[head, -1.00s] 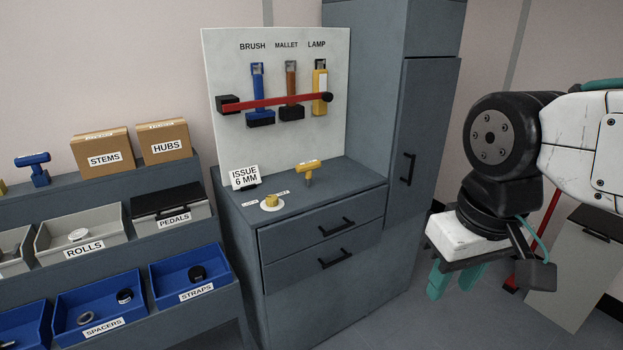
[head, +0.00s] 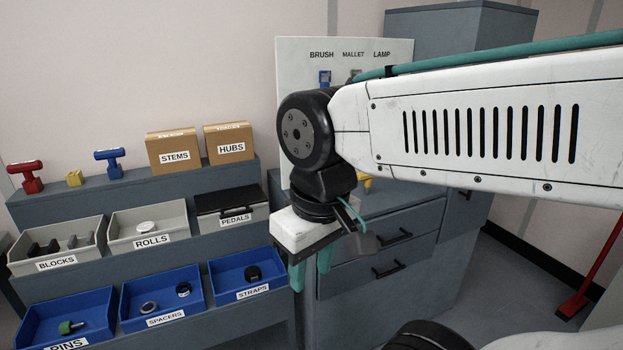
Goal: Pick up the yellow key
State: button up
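The yellow key (head: 367,182) is on the grey cabinet top. Only a small yellow part of it shows beside my arm, which hides the rest. My gripper (head: 311,271) points down with its teal fingers apart and nothing between them. In the picture it is left of and below the yellow key, in front of the cabinet's left edge.
Labelled bins, such as STRAPS (head: 247,270), fill the lower tiers. The tool board (head: 300,60) stands behind my arm.

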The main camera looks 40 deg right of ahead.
aim_at(361, 177)
jog(key=u, duration=0.25)
jog(key=i, duration=0.7)
jog(key=z, duration=0.4)
jog(key=i, duration=0.75)
jog(key=z, duration=0.6)
